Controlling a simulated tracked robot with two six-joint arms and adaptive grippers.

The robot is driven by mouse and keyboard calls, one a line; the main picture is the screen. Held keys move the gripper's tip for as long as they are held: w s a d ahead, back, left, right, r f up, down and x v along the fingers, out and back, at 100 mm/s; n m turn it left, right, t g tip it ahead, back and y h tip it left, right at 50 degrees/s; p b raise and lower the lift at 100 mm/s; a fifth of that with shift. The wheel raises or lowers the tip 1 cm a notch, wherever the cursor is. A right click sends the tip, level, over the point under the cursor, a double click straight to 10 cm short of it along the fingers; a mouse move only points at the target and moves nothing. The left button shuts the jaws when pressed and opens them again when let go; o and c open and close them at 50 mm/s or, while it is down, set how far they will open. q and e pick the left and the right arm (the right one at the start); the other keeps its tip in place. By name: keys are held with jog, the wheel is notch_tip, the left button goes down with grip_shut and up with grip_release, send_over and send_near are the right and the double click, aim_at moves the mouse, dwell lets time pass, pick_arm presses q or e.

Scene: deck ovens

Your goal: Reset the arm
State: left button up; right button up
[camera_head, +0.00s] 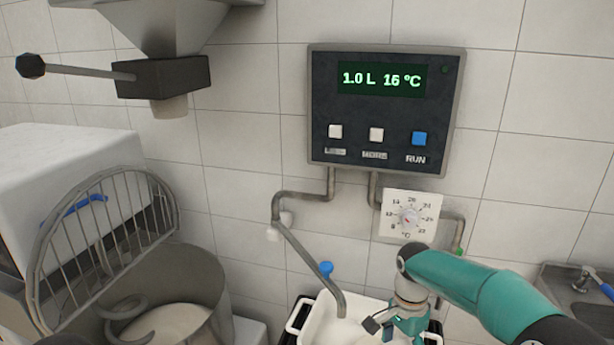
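My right arm is teal and comes in from the lower right. Its gripper (394,333) points down over a white tub (306,316) at the bottom of the view. Its dark fingertips stand apart and I see nothing held between them. The lower part of the gripper is close to the bottom edge of the picture. My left gripper is not in view.
A control panel (385,110) reading 1.0 L 16 °C hangs on the tiled wall. Below it are a temperature dial (408,217) and a bent pipe spout (311,256) with a blue knob (326,268). A mixer bowl (190,280) with a wire guard stands left; a sink (580,290) is right.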

jog(key=s+a+f+n+y+b, duration=0.1)
jog(key=s+a+f+n, duration=0.1)
jog(key=s+f, duration=0.6)
jog(key=s+a+f+n+t+y+b, duration=0.1)
jog(key=s+a+f+n, duration=0.2)
jog(key=s+f+n, duration=0.2)
jog(key=s+a+f+n+t+y+b, duration=0.1)
jog(key=s+a+f+n+y, duration=0.1)
jog(key=s+f, duration=1)
notch_tip(320, 180, down, 2)
jog(key=shift+a+f+n+b, duration=0.1)
jog(key=shift+a+n+b, duration=0.3)
jog(key=shift+n, duration=0.5)
